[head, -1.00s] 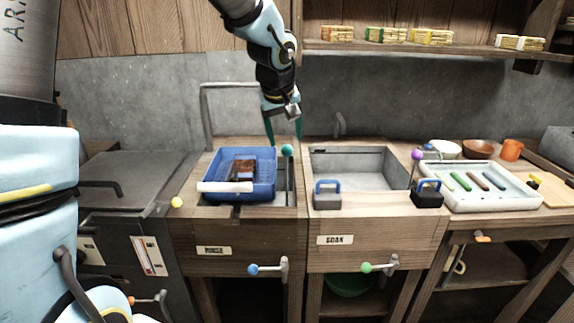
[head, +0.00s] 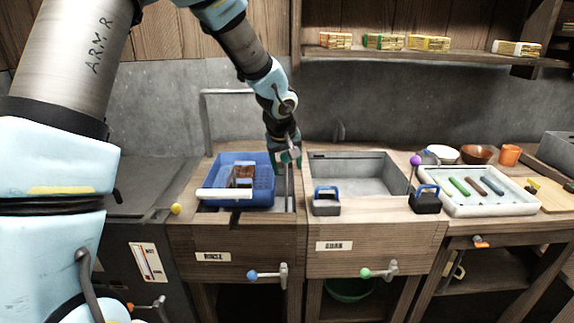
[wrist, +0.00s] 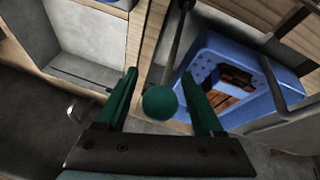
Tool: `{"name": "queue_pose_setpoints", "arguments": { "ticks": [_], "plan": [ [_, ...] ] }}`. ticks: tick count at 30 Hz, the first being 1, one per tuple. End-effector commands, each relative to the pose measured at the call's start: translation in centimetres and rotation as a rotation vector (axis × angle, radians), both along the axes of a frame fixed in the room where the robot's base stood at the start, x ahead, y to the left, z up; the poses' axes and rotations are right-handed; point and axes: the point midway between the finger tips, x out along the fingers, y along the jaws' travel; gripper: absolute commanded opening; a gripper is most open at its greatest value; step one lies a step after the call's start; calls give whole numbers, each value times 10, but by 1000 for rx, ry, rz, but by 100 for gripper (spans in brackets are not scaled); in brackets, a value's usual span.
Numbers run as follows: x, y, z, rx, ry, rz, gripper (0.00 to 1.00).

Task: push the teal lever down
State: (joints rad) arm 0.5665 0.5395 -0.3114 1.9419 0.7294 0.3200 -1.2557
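The teal lever is a thin upright rod with a round teal knob (wrist: 160,102), standing at the right side of the left basin. In the head view its rod (head: 289,186) shows below my gripper (head: 286,160); the knob is largely covered there. In the wrist view my gripper (wrist: 163,90) is open, with one teal finger on each side of the knob. Gaps show between knob and fingers, so it is not clamped. I cannot tell whether the knob is level with the fingertips.
A blue crate (head: 262,192) with brown blocks sits in the left basin, left of the rod. A metal pipe frame (head: 205,125) rises behind it. The soak basin (head: 360,176) is on the right, with a purple-knobbed lever (head: 415,161) at its right side.

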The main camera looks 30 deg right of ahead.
Motion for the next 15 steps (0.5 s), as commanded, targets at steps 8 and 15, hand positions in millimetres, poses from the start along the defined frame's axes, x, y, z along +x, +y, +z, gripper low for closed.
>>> {"name": "queue_pose_setpoints", "arguments": {
  "ticks": [8,15],
  "plan": [
    [0,0,0,0,0,0,36],
    [0,0,0,0,0,0,9]
  ]
}}
